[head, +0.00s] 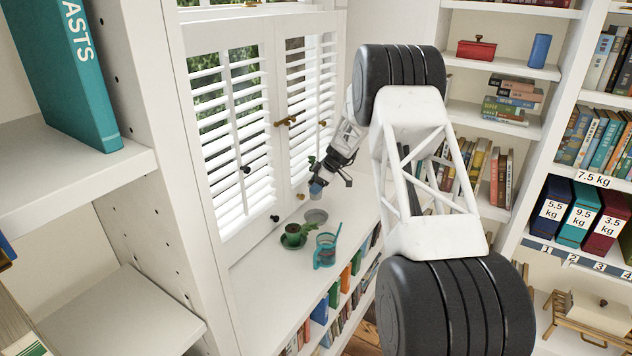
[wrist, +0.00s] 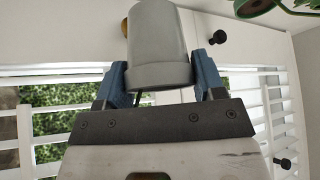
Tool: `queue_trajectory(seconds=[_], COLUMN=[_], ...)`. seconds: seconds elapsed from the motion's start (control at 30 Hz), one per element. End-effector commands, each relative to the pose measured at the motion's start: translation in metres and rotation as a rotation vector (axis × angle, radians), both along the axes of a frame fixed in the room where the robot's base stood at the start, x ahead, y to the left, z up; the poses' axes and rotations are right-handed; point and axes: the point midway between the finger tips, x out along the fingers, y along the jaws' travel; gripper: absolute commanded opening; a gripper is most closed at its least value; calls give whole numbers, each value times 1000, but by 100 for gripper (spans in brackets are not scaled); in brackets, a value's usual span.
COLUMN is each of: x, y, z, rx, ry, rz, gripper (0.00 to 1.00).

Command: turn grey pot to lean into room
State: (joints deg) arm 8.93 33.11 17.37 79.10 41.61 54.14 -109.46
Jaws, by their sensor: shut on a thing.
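My gripper (head: 317,184) is shut on the grey pot (head: 316,193), above the sill in front of the shutters. In the wrist view the pot (wrist: 158,45) sits between the two blue fingers (wrist: 160,88), its wider rim towards the gripper. A bit of green foliage (head: 311,160) shows beside the gripper in the head view; most of the plant is hidden. A round grey saucer (head: 316,216) lies empty on the sill just below the pot. The pot appears apart from it.
A small green pot with a plant (head: 293,234) stands on a dark saucer in front of the grey saucer. A teal glass (head: 325,250) with a stick stands to its right. White shutters (head: 228,120) with knobs rise closely behind. The sill's near end is clear.

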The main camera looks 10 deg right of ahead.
Motion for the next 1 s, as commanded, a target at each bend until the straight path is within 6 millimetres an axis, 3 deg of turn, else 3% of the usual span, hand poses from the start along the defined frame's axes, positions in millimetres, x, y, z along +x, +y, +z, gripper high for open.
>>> queue_trajectory(seconds=[0.2, 0.4, 1.0], x=[0, -1, -1], y=[1, -1, -1], z=[-43, -68, -74], rx=[1, -1, -2], ry=[1, 2, 3], rz=[-155, -259, -273], gripper=[25, 25, 25])
